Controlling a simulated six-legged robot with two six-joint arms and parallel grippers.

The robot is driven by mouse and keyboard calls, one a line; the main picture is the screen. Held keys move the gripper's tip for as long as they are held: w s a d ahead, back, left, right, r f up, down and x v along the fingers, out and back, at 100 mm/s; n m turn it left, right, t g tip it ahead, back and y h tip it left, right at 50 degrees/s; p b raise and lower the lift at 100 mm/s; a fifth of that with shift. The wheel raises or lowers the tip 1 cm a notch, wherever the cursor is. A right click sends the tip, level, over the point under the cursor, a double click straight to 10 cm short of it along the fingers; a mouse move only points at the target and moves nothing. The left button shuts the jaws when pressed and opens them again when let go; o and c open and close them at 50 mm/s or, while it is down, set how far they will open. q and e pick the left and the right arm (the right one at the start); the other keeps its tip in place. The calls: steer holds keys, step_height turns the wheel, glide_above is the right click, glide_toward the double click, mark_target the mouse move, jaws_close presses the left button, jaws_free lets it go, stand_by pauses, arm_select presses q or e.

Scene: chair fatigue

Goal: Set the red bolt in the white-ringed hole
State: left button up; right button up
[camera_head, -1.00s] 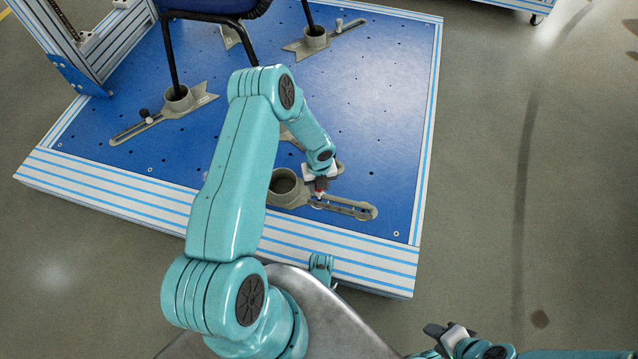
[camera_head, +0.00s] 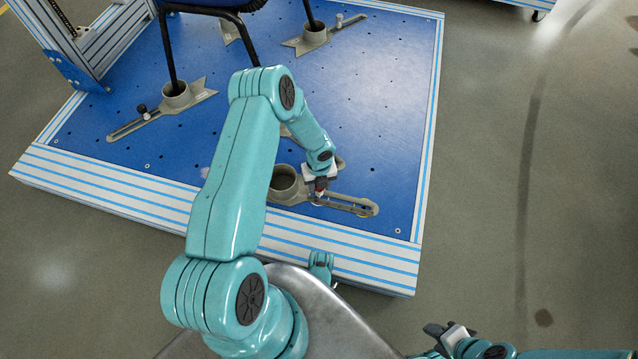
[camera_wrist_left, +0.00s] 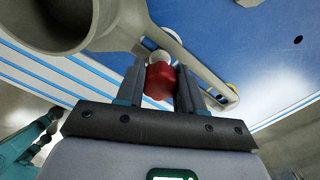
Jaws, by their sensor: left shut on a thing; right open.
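My left gripper (camera_head: 319,188) is shut on the red bolt (camera_wrist_left: 160,82), over the grey slotted foot bracket (camera_head: 350,203) near the platform's front edge. In the left wrist view, the bolt's red head sits between the two dark fingers (camera_wrist_left: 160,88). A white round part (camera_wrist_left: 158,57) shows just beyond the head; I cannot tell whether it is the hole's ring or part of the bolt. The bolt's tip is hidden, so I cannot tell whether it is in the hole. My right gripper (camera_head: 449,334) is open and empty, low on the right, off the platform.
The bracket's round cup (camera_head: 284,184) stands just left of the left gripper. Chair legs stand in similar cups (camera_head: 177,96) at the back. A metal frame (camera_head: 82,50) rises at the back left. The blue platform's right part (camera_head: 385,110) is clear.

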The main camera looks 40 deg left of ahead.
arm_select(q)
steer(key=shift+f+b, duration=0.8)
steer(key=shift+f, duration=0.25)
arm_select(e)
steer(key=shift+f, duration=0.9)
arm_select(q)
steer(key=o, duration=1.1)
steer(key=shift+o, duration=0.2)
steer(key=shift+r, duration=0.1)
